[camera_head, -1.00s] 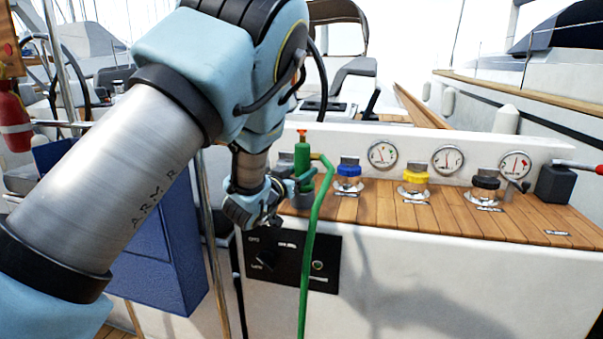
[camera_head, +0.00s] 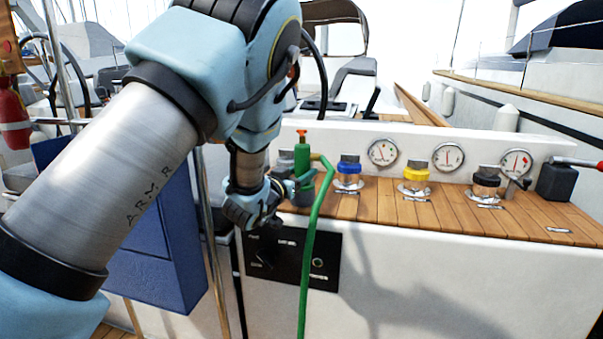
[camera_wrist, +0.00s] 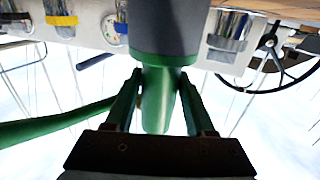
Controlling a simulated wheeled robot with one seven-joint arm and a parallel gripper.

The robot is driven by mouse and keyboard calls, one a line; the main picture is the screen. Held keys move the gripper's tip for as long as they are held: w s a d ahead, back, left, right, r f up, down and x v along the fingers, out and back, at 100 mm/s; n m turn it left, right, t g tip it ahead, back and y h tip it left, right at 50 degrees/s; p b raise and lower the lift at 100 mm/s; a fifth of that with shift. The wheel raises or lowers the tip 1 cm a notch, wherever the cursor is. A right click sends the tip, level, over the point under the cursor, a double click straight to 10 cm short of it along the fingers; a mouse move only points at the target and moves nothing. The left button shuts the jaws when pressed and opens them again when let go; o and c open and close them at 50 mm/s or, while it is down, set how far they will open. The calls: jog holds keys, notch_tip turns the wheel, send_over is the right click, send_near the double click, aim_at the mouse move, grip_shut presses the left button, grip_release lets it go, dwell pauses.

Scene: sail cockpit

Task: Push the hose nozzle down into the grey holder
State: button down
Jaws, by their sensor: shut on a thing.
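The green hose nozzle (camera_head: 302,160) stands upright with its orange tip at the top, at the left end of the teak ledge. In the wrist view, the nozzle (camera_wrist: 157,98) sits between the two fingers of my gripper (camera_wrist: 157,100), which is shut on it. The grey holder (camera_wrist: 165,28) is a cylinder against the nozzle's wide green collar; how deep the nozzle sits in it is hidden. In the head view the holder shows as a dark shape (camera_head: 303,197) below the nozzle, partly covered by my gripper (camera_head: 290,188).
The green hose (camera_head: 312,235) hangs over the ledge front. Blue (camera_head: 348,168), yellow (camera_head: 415,174) and black (camera_head: 487,181) caps stand right along the teak ledge (camera_head: 380,203), before several gauges. A black switch panel (camera_head: 292,260) lies below. A blue box (camera_head: 165,245) is left.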

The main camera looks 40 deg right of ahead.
jog(key=c, duration=0.5)
grip_release()
jog(key=shift+b+v, duration=0.75)
jog(key=shift+v, duration=4.75)
